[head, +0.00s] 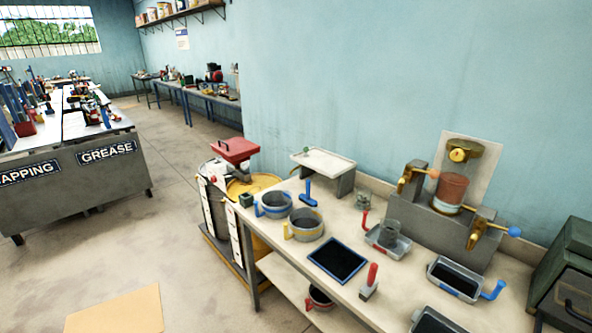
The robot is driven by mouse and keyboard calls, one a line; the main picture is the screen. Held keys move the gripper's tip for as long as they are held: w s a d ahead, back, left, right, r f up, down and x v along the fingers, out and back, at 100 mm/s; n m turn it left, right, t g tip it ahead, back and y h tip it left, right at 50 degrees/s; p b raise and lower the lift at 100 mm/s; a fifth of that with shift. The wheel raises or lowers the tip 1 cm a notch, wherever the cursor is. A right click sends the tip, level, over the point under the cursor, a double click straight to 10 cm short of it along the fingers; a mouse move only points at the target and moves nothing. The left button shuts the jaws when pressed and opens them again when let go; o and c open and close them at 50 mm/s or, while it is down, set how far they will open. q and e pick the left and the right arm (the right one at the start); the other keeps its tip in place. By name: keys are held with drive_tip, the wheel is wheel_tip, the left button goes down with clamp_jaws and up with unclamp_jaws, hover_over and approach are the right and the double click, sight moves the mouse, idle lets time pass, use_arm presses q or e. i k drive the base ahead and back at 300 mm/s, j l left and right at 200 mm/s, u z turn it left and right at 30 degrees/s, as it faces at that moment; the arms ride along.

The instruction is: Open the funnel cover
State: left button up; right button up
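A red square cover (236,150) with a small red handle sits at the left end of the workbench, over a drum. A round yellow rim (268,181), which looks like the funnel or drum top, shows below and to the right of the cover. A grey-white part lies between cover and rim. The cover looks raised above the yellow rim, but I cannot tell how far it is open. Neither of my grippers shows in the head view.
The workbench (292,254) holds grey pots (306,225), a black-topped tray (337,259), a red-handled tool (370,282) and a grey fixture with a reddish-brown cylinder (452,190). A grey cabinet (78,179) stands at left. Open floor (187,185) lies between.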

sight(232, 147)
drive_tip(key=i+j, duration=1.15)
drive_tip(key=i+j+z, duration=0.05)
